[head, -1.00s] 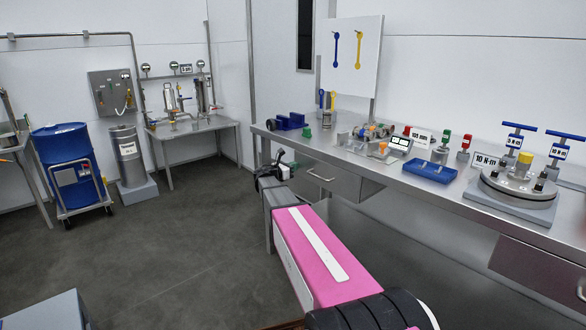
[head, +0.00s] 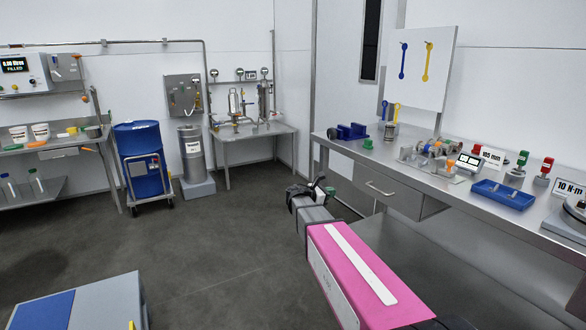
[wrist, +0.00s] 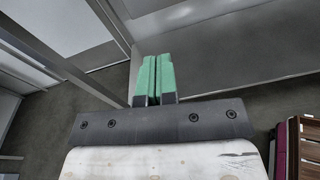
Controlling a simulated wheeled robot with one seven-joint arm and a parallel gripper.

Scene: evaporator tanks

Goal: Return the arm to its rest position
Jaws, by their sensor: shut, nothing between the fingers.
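My arm reaches forward from the lower right of the head view, with a pink link (head: 352,270) and a grey wrist section. My gripper (head: 328,187) is at its far end, in front of the long steel bench, and looks small and dark there. In the wrist view my gripper (wrist: 155,80) shows two green fingers side by side, pressed together with nothing between them.
The steel bench (head: 455,205) with a drawer (head: 385,190) runs along the right, close to my arm. A blue tray (head: 503,194) sits on it. A blue drum (head: 140,165) on a cart stands at the left. A grey box (head: 110,298) is at lower left. The middle floor is open.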

